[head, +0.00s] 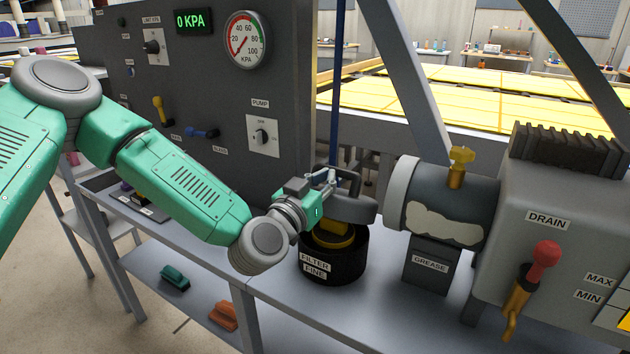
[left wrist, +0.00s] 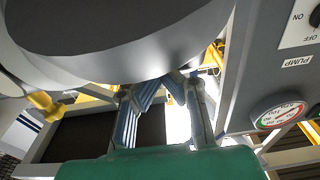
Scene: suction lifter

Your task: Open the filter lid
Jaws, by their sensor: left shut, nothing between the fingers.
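The black filter canister (head: 350,268), labelled FILTER FINE, stands upright on the grey bench. The grey round filter lid (head: 358,210) is above the canister, and a yellow part (head: 336,238) shows between them. A dark handle arches up from the lid. My left gripper (head: 330,178) is at the handle, over the left side of the lid. Its fingers are shut with nothing held; they also show in the left wrist view (left wrist: 172,80), where a large grey rounded surface fills the top. The lid's hinge cannot be made out. My right gripper is not in view.
The dark panel (head: 215,105) with gauge, switches and levers stands behind my left arm. A grey motor (head: 455,205) with a GREASE block and a red DRAIN lever (head: 545,255) stand right of the canister. A teal brush (head: 175,277) and an orange one (head: 224,315) lie on the lower shelf.

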